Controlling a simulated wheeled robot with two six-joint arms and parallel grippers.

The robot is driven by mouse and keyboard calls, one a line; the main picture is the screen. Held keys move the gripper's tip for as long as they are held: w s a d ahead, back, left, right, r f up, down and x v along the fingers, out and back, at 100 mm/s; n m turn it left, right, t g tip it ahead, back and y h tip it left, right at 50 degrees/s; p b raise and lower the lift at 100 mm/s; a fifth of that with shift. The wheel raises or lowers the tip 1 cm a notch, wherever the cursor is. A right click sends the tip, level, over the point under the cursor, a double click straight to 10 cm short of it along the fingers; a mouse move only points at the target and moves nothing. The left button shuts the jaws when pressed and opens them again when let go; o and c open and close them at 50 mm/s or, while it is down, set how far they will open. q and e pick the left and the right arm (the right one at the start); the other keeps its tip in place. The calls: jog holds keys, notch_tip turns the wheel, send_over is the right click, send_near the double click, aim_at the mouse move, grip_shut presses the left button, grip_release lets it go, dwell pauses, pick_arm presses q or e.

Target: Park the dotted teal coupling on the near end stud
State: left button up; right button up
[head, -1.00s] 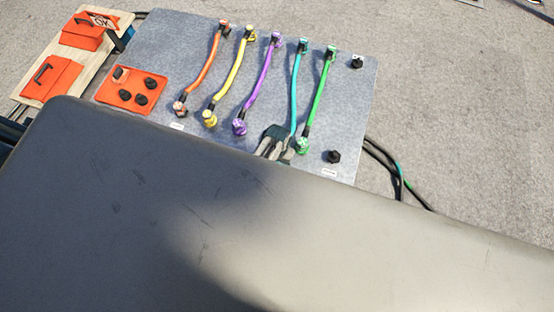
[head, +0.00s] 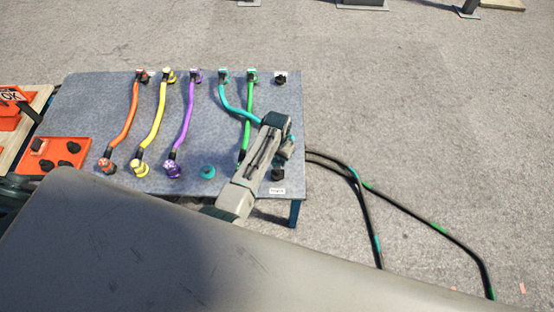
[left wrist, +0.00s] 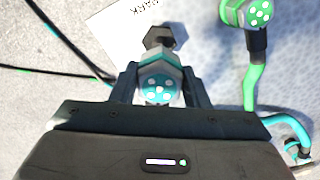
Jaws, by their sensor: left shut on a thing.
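The dotted teal coupling (left wrist: 158,85) is between the fingers of my left gripper (left wrist: 160,88) in the left wrist view, its white-dotted face towards the camera. My left gripper (head: 287,149) is shut on it and held out over the board's right edge in the head view, where the gripper mostly hides the coupling. The teal hose (head: 238,108) bends from its far fitting to the gripper. The near end stud (head: 278,174) is black and bare, just nearer than the fingers. In the left wrist view the black stud (left wrist: 158,38) shows just beyond the coupling. My right gripper is not in view.
The green hose (head: 249,100) runs close beside my left gripper; its dotted coupling (left wrist: 245,12) shows in the left wrist view. An empty teal seat (head: 207,172) is left of my arm. Purple, yellow and orange hoses stand further left. The far end stud (head: 280,79) is bare.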

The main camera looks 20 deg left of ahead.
pick_arm(q)
jog(key=b, duration=0.5)
send_over(277, 172)
notch_tip(277, 172, down, 6)
jog(key=shift+r, duration=0.25)
jog(key=shift+w+f+b, duration=0.1)
jog(key=shift+f+b, duration=0.2)
jog(key=shift+f, duration=0.4)
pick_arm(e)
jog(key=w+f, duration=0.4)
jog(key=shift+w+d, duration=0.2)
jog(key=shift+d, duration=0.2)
pick_arm(q)
jog(key=shift+r+p, duration=0.1)
jog(key=shift+p, duration=0.35)
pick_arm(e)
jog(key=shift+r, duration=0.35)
pick_arm(q)
jog(key=shift+p, duration=0.3)
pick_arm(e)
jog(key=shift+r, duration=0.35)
pick_arm(q)
jog(key=shift+f, duration=0.5)
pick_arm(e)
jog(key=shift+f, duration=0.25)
pick_arm(q)
jog(key=o, duration=1.2)
